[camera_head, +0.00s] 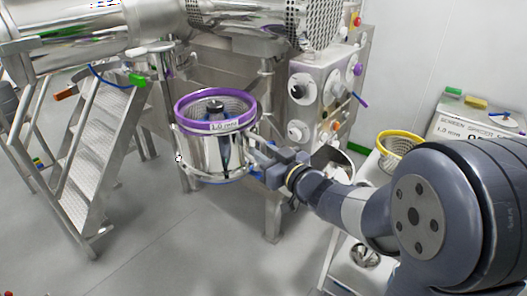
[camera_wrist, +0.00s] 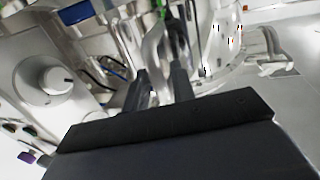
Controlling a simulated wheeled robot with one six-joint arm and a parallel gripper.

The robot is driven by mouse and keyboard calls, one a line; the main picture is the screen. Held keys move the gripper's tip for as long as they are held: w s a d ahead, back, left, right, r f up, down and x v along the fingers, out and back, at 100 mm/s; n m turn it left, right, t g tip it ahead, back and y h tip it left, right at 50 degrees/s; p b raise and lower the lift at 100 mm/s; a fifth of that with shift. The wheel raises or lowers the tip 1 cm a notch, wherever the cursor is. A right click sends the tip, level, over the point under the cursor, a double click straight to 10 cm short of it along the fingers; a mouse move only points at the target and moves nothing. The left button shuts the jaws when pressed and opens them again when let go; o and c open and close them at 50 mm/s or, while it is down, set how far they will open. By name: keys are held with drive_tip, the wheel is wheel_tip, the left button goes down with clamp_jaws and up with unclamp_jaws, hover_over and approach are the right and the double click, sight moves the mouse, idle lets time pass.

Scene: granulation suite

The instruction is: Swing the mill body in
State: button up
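The mill body (camera_head: 209,158) is a shiny steel drum with a purple ring (camera_head: 191,107) around its top and a label reading 1.0 mm. It hangs upright beside the steel machine, left of my gripper. My gripper (camera_head: 256,157) is at the drum's right side, with its fingers pointing toward it. In the wrist view, the two dark fingers (camera_wrist: 160,84) stand apart with a shiny bent metal bar (camera_wrist: 153,48) between them. Whether they press on this bar cannot be seen. The curved steel at the upper right of the wrist view may be the drum.
Steel steps (camera_head: 100,145) stand at left. A control panel (camera_head: 322,95) with knobs is behind my gripper. At right, a yellow-ringed screen (camera_head: 402,141) stands on a bench near a screen-labelled box (camera_head: 470,122). The floor in front of the drum is clear.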

clamp_jaws()
drive_tip(key=shift+a, duration=0.15)
